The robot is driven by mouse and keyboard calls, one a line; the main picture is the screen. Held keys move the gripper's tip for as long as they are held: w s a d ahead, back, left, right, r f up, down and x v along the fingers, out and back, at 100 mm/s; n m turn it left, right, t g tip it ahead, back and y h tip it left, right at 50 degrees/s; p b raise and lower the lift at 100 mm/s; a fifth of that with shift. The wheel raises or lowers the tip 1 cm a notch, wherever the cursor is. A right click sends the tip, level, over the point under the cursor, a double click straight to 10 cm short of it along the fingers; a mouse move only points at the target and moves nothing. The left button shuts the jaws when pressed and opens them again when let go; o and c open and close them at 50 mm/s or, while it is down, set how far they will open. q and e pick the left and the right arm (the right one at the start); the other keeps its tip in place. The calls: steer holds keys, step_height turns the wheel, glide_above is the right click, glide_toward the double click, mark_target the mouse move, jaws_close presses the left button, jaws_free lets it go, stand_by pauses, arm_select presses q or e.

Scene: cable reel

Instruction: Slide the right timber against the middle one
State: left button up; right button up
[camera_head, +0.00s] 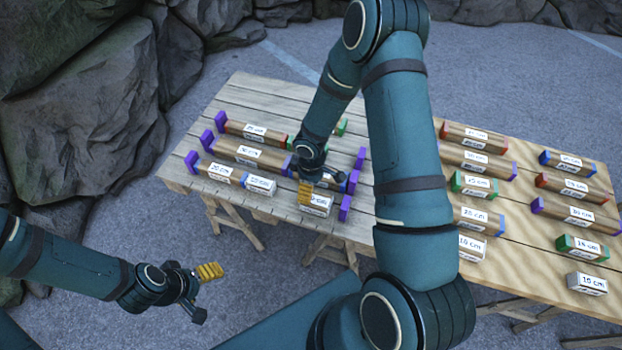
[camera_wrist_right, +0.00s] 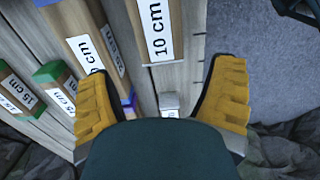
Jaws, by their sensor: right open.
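In the head view a front row holds three timbers. The small end of the middle timber (camera_wrist_right: 170,102) shows beyond a gap. My left gripper (camera_head: 203,292) is open and empty, off the table.
Behind the front row lie brown timbers (camera_head: 250,152) with purple end plates (camera_head: 206,140). A purple plate (camera_head: 344,208) stands right of the right timber. Several more labelled timbers (camera_head: 575,212) fill the right part of the table. Bare planks (camera_head: 190,172) show at the left edge.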

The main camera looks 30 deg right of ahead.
mark_target(317, 203)
step_height(317, 203, down, 9)
steer(key=shift+f+b, duration=0.15)
steer(key=shift+b, duration=0.85)
steer(key=c, duration=1)
